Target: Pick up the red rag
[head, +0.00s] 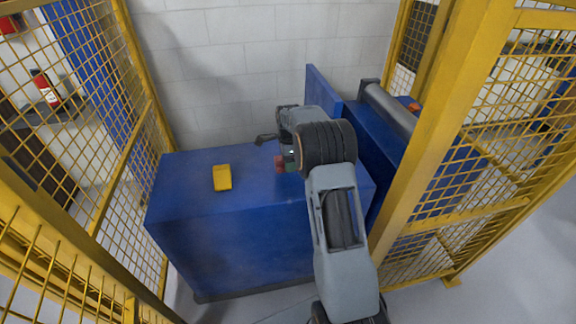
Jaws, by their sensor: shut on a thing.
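A small red rag (280,163) shows at the back right of the blue cabinet's top (195,195), just left of my arm's wrist. My gripper (284,162) is shut on the red rag. My own arm hides most of the gripper and part of the rag. How far the rag is above the cabinet top, if at all, cannot be told.
A yellow block-like object (222,178) lies on the cabinet top to the left. A blue machine with a grey roller (388,107) stands at the right. Yellow mesh fences (85,110) close in both sides, and a block wall (235,65) stands behind.

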